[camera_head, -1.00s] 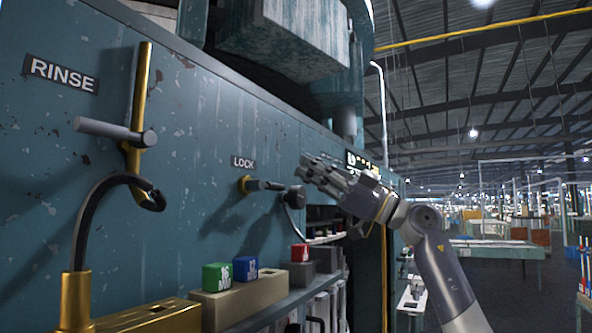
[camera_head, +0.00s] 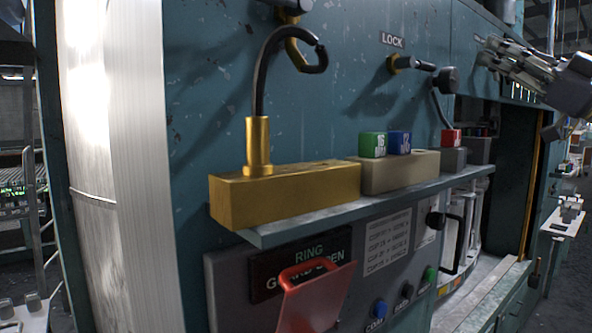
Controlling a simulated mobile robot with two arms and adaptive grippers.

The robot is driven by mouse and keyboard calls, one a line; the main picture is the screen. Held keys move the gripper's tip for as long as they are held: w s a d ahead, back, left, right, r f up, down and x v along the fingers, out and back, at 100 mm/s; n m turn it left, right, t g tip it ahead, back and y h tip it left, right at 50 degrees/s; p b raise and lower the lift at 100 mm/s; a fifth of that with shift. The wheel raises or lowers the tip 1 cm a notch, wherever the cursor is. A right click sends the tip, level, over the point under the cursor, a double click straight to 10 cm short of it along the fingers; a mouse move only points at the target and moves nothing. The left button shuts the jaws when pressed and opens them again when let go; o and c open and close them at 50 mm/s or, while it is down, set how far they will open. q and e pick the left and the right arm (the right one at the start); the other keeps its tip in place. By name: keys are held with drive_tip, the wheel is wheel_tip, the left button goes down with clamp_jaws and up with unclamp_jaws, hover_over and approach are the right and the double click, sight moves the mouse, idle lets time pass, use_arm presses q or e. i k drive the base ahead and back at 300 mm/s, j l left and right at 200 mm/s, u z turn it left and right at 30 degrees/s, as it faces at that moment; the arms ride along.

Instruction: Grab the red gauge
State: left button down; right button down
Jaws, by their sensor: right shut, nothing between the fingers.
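The red gauge (camera_head: 451,137) is a small red block with white markings. It sits in a dark grey block (camera_head: 453,159) on the shelf, right of the green and blue blocks. My right gripper (camera_head: 484,55) is at the upper right, above and to the right of the red gauge and apart from it. Its fingers point left, close to the knob of the LOCK lever, and it is shut and empty. My left gripper is out of view.
A green block (camera_head: 373,145) and a blue block (camera_head: 399,142) sit in a beige holder (camera_head: 394,173). A brass block (camera_head: 285,195) with a hooked black hose stands left of them. The LOCK lever (camera_head: 426,66) sticks out above. A red flap (camera_head: 315,299) is below the shelf (camera_head: 370,204).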

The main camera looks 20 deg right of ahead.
sight(450, 138)
drive_tip(key=k+l, duration=0.8)
